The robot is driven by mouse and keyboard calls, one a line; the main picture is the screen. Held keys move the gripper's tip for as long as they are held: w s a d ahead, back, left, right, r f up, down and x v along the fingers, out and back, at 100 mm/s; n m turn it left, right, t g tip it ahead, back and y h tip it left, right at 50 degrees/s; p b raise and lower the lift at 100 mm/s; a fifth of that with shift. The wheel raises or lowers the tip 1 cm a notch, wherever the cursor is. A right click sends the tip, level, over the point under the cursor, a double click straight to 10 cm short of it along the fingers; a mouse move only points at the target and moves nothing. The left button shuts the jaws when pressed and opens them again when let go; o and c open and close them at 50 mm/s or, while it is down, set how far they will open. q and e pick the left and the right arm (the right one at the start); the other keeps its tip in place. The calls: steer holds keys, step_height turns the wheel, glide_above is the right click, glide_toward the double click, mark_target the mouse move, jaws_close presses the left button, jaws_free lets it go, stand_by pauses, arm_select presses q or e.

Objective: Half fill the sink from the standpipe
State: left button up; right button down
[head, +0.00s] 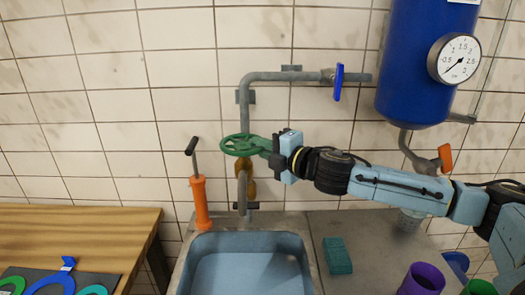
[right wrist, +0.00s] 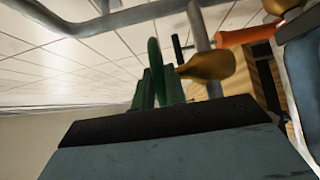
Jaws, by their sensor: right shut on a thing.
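The standpipe (head: 245,115) comes down the tiled wall behind the sink, with a green handwheel (head: 238,145) and a brass valve body (head: 249,187). My right gripper (head: 270,151) reaches in from the right and is shut on the right side of the handwheel rim. In the right wrist view the green rim (right wrist: 153,62) stands between the fingers, with the brass body (right wrist: 210,68) beside it. The sink (head: 208,242) lies below, with a pale blue-grey inside. I cannot tell whether water is in it, and I see no clear stream. My left gripper is out of view.
An orange hand pump (head: 200,203) stands at the sink's back left corner. A blue-handled valve (head: 338,82) sits on the upper pipe, and a blue tank (head: 415,70) with a gauge (head: 454,58) hangs right. A green sponge (head: 337,256) and purple cup (head: 422,279) occupy the right counter.

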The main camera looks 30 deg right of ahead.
mark_target(249, 155)
steer(key=m+h, duration=0.1)
steer(key=a+m+h, duration=0.1)
steer(key=shift+s+t+h, duration=0.3)
steer(key=m+h, duration=0.1)
steer(key=h+p, duration=0.1)
steer(key=h, duration=0.1)
steer(key=shift+s+a+r+m, duration=0.1)
steer(key=shift+a+m, duration=0.3)
steer(key=m+h+p, duration=0.1)
steer(key=a+m+h+p, duration=0.1)
steer(key=h, duration=0.1)
steer(key=shift+s+m+h, duration=0.1)
steer(key=shift+m+h, duration=0.2)
steer(key=shift+a+m+g+h+p, duration=0.25)
steer(key=shift+m+g+h, duration=0.25)
steer(key=shift+h, duration=0.25)
steer(key=shift+a+m+g+h+p, duration=0.1)
steer(key=shift+m+g+h+p, duration=0.25)
steer(key=shift+m+h, duration=0.3)
steer(key=shift+a+m+g+h+p, duration=0.2)
steer(key=shift+m+g+h, duration=0.25)
steer(key=shift+h, duration=0.35)
steer(key=c, duration=1.5)
jaws_free()
steer(key=shift+o, duration=0.2)
